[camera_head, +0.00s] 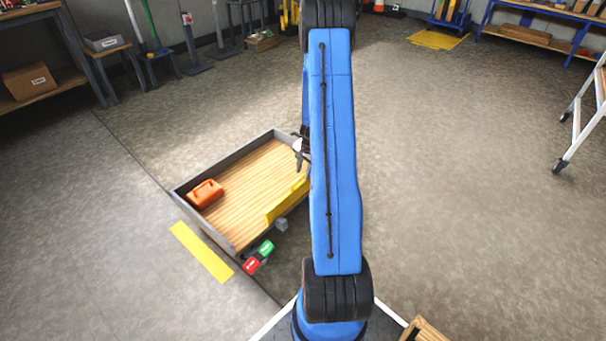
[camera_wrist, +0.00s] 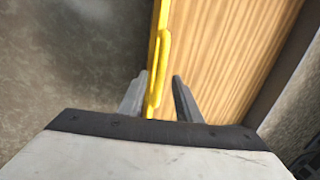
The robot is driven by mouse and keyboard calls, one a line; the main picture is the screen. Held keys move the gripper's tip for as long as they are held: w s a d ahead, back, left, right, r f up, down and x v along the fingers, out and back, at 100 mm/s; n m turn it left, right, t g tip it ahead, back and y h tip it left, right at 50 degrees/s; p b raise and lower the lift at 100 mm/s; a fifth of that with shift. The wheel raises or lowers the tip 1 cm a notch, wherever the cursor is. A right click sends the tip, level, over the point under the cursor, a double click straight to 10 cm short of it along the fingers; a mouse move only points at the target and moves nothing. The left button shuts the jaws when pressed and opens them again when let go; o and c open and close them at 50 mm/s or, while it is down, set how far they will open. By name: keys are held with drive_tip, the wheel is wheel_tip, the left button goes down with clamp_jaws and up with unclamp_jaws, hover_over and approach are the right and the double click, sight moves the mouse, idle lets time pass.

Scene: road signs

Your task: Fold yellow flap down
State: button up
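The yellow flap (camera_head: 286,202) stands up along the near right edge of a wood-floored tray (camera_head: 240,195) in the head view. My blue arm hides its right end. In the wrist view the yellow flap (camera_wrist: 160,55) is seen from above as a narrow strip with a raised handle-like bar. My gripper (camera_wrist: 157,82) is open, one finger on each side of the strip's line. Whether the fingers touch the flap, or how far above it they are, I cannot tell. In the head view my gripper (camera_head: 300,145) shows partly beside the arm.
An orange object (camera_head: 205,194) lies in the tray's left corner. A red block (camera_head: 251,265), a green block (camera_head: 266,249) and a grey block (camera_head: 281,225) are outside the near side. A yellow strip (camera_head: 201,252) marks the floor. Open floor (camera_head: 460,190) lies to the right.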

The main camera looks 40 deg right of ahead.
drive_tip(key=shift+w+f, duration=0.15)
drive_tip(key=shift+f, duration=0.55)
drive_tip(key=shift+c, duration=0.3)
clamp_jaws()
